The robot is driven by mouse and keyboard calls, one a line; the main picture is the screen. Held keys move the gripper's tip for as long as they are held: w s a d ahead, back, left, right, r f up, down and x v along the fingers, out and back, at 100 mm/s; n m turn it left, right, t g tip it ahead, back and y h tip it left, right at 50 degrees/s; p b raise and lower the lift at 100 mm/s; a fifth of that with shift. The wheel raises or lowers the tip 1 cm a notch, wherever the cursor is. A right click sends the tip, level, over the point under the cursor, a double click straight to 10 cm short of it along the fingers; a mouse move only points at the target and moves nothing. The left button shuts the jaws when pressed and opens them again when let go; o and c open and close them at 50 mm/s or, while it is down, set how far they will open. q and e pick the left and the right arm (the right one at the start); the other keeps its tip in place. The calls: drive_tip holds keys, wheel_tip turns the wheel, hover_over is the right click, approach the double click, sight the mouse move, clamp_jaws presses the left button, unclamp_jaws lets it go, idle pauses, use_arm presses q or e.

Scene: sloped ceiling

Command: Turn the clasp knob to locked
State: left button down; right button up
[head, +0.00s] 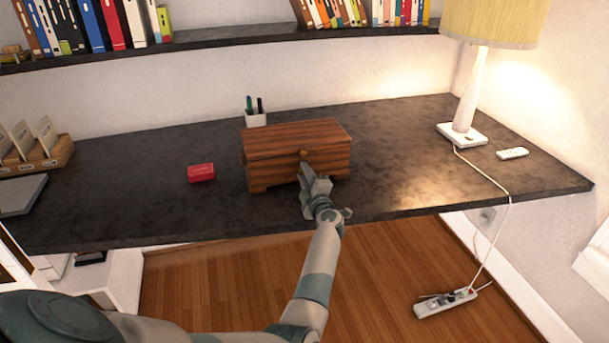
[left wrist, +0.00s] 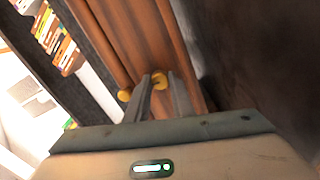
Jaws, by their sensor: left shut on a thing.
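A brown wooden box (head: 285,155) with a shut lid stands on the dark desk. A small round brass piece (head: 304,153) shows high on its front; it also shows in the left wrist view (left wrist: 124,95), outside the fingers. My left gripper (head: 305,174) is at the box front, just below that piece. In the left wrist view, a brass clasp knob (left wrist: 160,79) sits between the fingertips of my left gripper (left wrist: 161,84), which is shut on it. The gripper hides this knob in the head view. I cannot read any lock marking. My right gripper is not in view.
A red box (head: 201,172) lies left of the wooden box, and a white pen cup (head: 256,119) stands behind it. A lamp (head: 463,130) and a white remote (head: 512,153) are at the right. The desk (head: 400,165) is clear right of the box.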

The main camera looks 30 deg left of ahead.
use_arm(q)
drive_tip(key=shift+f+n, duration=0.1)
drive_tip(key=shift+n, duration=0.5)
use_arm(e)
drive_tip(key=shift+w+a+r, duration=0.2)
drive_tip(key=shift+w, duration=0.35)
use_arm(q)
drive_tip(key=c, duration=1.5)
unclamp_jaws()
drive_tip(key=shift+c, duration=0.2)
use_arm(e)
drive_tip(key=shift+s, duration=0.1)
